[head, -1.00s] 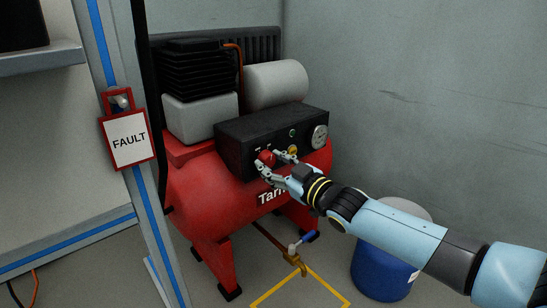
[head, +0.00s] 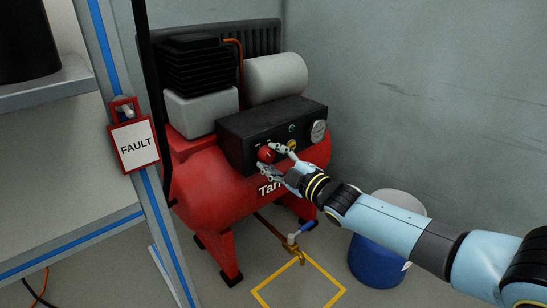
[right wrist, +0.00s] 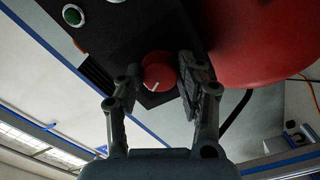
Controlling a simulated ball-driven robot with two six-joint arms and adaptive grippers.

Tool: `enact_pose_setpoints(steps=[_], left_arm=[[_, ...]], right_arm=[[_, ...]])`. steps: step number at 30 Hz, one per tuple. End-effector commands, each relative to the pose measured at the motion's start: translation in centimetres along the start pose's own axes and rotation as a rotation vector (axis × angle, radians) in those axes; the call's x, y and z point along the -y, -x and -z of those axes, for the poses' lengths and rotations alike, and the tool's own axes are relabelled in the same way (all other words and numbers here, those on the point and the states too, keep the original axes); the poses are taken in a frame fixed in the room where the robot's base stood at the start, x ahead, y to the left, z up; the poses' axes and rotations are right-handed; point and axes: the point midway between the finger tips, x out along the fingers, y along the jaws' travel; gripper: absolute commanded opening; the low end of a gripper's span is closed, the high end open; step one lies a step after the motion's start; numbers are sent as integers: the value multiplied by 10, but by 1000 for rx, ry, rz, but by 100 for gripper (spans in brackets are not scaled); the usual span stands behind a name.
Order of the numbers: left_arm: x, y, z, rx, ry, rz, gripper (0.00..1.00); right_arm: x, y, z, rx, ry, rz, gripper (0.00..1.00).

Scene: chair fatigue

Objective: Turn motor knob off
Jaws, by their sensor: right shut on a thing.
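The red motor knob (head: 266,154) sits on the front of the black control panel (head: 240,133) of the red compressor (head: 205,195). In the right wrist view the knob (right wrist: 158,76) shows a white pointer line on its face. My right gripper (head: 273,158) is at the knob, with one finger on each side, shut on it. The right wrist view shows its fingertips (right wrist: 158,85) around the knob; the exact contact is hard to see. My left gripper is in neither view.
A gauge (head: 319,131) and a green button (right wrist: 72,15) share the panel. A FAULT sign (head: 134,145) hangs on the frame post at left. A blue bucket (head: 375,262) stands below my right arm. A drain valve with blue handle (head: 300,232) sticks out near the floor.

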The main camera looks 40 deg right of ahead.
Motion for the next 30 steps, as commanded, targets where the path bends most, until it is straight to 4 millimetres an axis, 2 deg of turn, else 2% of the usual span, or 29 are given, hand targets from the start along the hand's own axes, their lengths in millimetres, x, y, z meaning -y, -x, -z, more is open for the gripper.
enact_pose_setpoints(steps=[15,16,20,30], left_arm=[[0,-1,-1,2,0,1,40],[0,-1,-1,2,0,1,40],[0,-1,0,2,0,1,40],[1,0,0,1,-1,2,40]], right_arm=[[1,1,-1,2,18,3,6],[1,1,-1,2,18,3,42],[1,0,-1,2,18,2,58],[1,4,-1,1,18,2,61]])
